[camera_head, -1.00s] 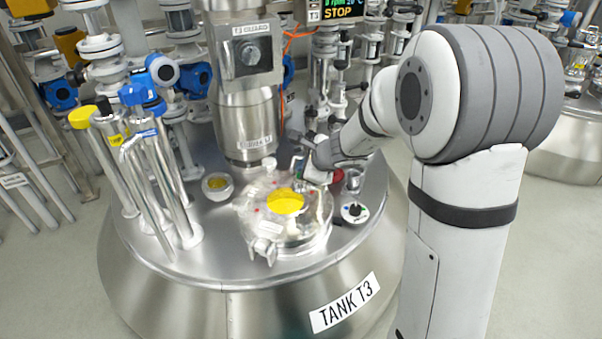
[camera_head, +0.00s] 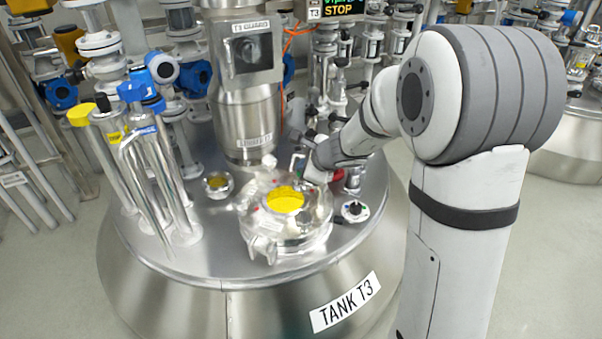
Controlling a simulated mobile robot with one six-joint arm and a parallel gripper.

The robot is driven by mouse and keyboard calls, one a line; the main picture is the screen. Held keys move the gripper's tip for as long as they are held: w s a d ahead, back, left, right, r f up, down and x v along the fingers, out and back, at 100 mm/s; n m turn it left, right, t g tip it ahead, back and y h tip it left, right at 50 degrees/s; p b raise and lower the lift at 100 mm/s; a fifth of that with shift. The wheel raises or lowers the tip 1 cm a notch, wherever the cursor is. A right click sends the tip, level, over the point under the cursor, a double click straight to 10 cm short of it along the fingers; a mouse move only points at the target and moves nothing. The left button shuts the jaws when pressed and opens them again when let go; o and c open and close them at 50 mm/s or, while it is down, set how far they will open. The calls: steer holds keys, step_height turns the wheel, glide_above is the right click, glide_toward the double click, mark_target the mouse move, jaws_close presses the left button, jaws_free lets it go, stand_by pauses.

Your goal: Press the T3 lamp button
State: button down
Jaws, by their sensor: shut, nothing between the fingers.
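Tank T3 (camera_head: 165,275) is a steel vessel with a domed top and a "TANK T3" label (camera_head: 346,303). A round clear-lidded hatch (camera_head: 262,242) with a yellow centre (camera_head: 285,199) sits on its top. My arm reaches in from the right, and my gripper (camera_head: 305,172) is small, shut and empty above the hatch's back right edge. I cannot tell whether it touches anything. A small round white fitting with a black knob (camera_head: 354,210) sits right of the hatch. No button is readable as the lamp button; the area behind my wrist is hidden.
A steel column marked "T3 GUARD" (camera_head: 245,55) stands behind the hatch. Steel pipes with yellow and blue caps (camera_head: 150,170) rise at the left. A small cup-like port (camera_head: 218,185) lies between them. A T3 display reading STOP (camera_head: 335,10) is at the top.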

steer(key=shift+f, duration=0.1)
stand_by(0.6)
steer(key=shift+r+p, duration=0.3)
steer(key=shift+r, duration=0.15)
step_height(320, 180, up, 6)
steer(key=p, duration=0.5)
stand_by(0.4)
